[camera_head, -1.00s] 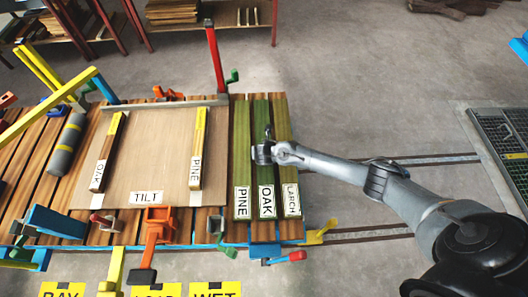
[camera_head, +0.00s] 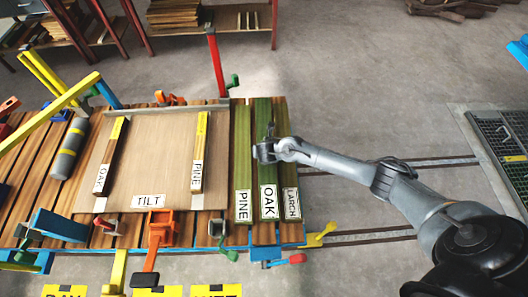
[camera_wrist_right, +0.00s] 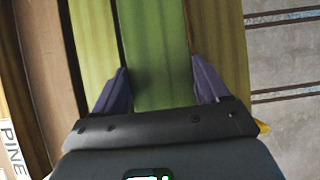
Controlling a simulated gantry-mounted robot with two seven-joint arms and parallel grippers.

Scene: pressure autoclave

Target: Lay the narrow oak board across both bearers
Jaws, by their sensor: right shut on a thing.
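The narrow green board labelled OAK (camera_head: 262,160) lies lengthwise between the PINE board (camera_head: 242,150) and the LARCH board (camera_head: 286,160). My right gripper (camera_head: 265,150) is shut on the oak board near its middle. In the right wrist view the oak board (camera_wrist_right: 155,50) passes between its two purple fingers (camera_wrist_right: 162,92). The oak board looks slightly raised above its neighbours. Two yellow-ended bearers, one labelled OAK (camera_head: 110,150) and one PINE (camera_head: 198,150), stand apart on the panel marked TILT (camera_head: 155,165). My left gripper is not in view.
A red post (camera_head: 217,65) rises at the panel's far right corner. An orange clamp (camera_head: 160,228) stands at its near edge. A grey cylinder (camera_head: 68,150) lies at the left. The panel between the bearers is clear.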

